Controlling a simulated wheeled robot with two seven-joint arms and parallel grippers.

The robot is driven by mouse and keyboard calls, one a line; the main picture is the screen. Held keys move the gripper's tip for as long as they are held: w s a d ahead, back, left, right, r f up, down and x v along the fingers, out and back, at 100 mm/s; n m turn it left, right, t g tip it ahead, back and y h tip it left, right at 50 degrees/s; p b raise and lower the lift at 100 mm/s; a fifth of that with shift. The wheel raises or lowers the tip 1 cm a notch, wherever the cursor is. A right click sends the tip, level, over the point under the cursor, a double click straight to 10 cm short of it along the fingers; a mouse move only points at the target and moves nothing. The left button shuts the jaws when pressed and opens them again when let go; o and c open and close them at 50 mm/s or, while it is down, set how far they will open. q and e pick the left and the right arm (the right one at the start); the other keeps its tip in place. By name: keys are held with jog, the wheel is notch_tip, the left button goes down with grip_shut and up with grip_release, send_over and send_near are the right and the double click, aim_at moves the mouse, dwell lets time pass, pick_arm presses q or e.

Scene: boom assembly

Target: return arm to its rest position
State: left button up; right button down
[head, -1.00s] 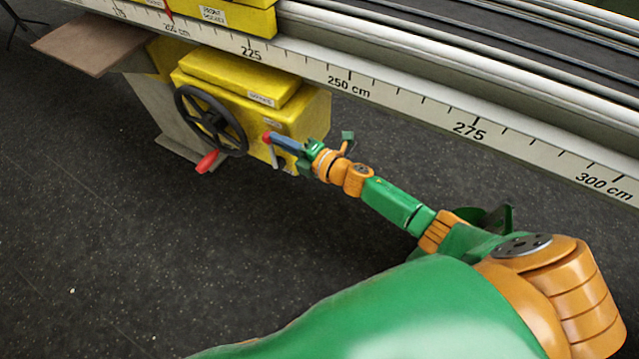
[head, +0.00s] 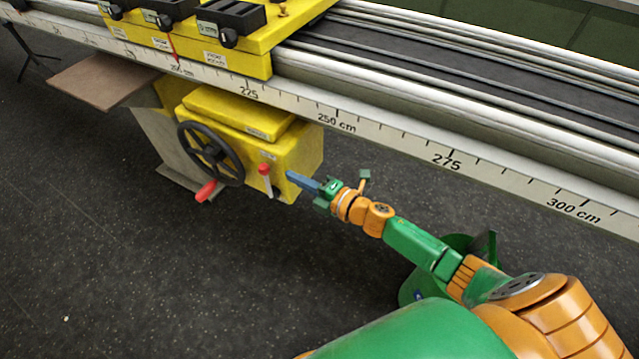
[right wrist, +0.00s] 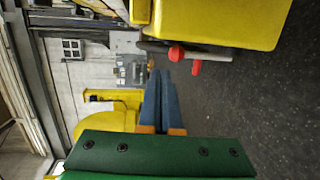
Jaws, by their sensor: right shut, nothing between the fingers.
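My right gripper (head: 292,177) has blue fingers and is shut with nothing between them. In the head view it is just right of the yellow box's lower side, apart from the red-knobbed lever (head: 266,183). My right arm, green and orange, reaches in from the lower right. In the right wrist view the blue fingers (right wrist: 160,85) lie together, pointing towards the red knobs (right wrist: 177,54). My left gripper is not in view.
A yellow box (head: 300,155) carries a black handwheel (head: 210,150) with a red handle (head: 206,191). Above it runs a long rail with a centimetre scale (head: 400,145) and a yellow carriage (head: 300,35). The dark floor (head: 200,270) in front is clear.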

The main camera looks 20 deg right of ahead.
jog(key=r+v, duration=0.1)
jog(key=v, duration=0.5)
jog(key=s+d+f+m+g+h+p, duration=0.2)
jog(key=s+d+f+m+h+p, duration=0.15)
jog(key=f+m, duration=0.25)
jog(key=s+d+f+m+g+h+p, duration=0.2)
jog(key=s+d+f+m+h+p, duration=0.15)
jog(key=f+m, duration=0.3)
jog(key=s+a+f+m+g+p, duration=0.1)
jog(key=s+f+m+g, duration=0.2)
jog(key=s, duration=0.6)
jog(key=s+a+f+m+g+p, duration=0.2)
jog(key=s+f+m+g, duration=0.1)
jog(key=s, duration=0.6)
jog(key=s+a+f+m+g+h+p, duration=0.1)
jog(key=s+f+m+g, duration=0.2)
jog(key=s, duration=0.7)
jog(key=shift+a+f+p, duration=0.25)
jog(key=shift+f+p, duration=0.1)
jog(key=shift+f, duration=0.45)
jog(key=shift+w, duration=0.1)
